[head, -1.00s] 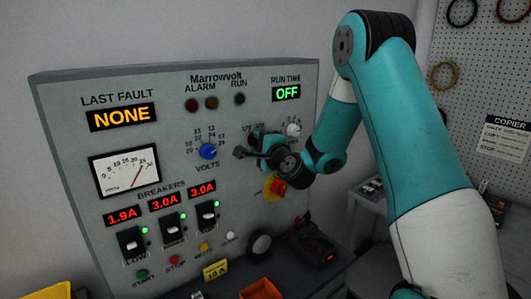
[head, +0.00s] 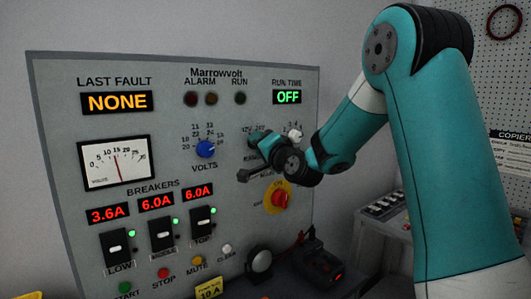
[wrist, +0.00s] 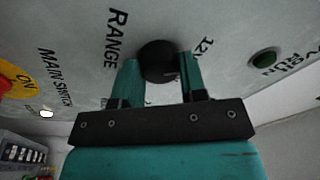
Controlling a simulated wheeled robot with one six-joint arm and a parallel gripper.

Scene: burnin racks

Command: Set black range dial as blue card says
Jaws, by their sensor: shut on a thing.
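The black range dial (wrist: 158,61) sits on the grey panel, between the word RANGE and a "12V" mark in the wrist view. My gripper (wrist: 160,76) is shut on it, with one finger on each side. In the head view my gripper (head: 252,158) is against the panel and hides the dial, with "12V" and "24V" marks showing just above. The dial's pointer is not clear in either view. I see no blue card in these frames.
Close by are the blue volts dial (head: 206,148), a small white knob (head: 295,134) and the red main switch (head: 280,200) on its yellow plate. The volts meter (head: 115,162) and breakers are further left. A dark device (head: 323,268) stands below the panel.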

